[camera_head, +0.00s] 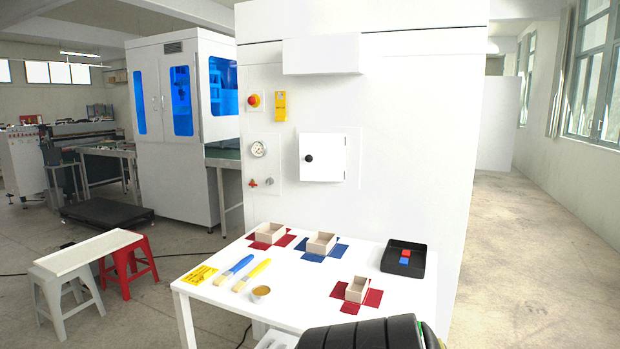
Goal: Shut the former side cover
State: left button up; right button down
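The former side cover (325,150) is a small white square door on the front of the tall white machine (415,130). It has a round black knob (308,158) near its left edge and small hinge marks on its right edge. A dark line shows along its edges; I cannot tell whether it is fully flush or slightly ajar. A black ridged part at the bottom edge looks like part of my own arm. Neither gripper can be made out, and nothing of mine touches the cover.
A white table (222,297) stands before the machine below the cover. It bears small open boxes (320,243) on red and blue blanks, brushes (236,269), a cup (261,293) and a black tray (420,262). A gauge (258,149) and red button (254,100) are left of the cover.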

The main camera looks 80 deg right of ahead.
aim_at(322, 156)
jog(key=z, duration=0.35)
jog(key=i, duration=4.35)
jog(key=z, duration=3.3)
jog(key=i, duration=3.2)
jog(key=z, duration=1.15)
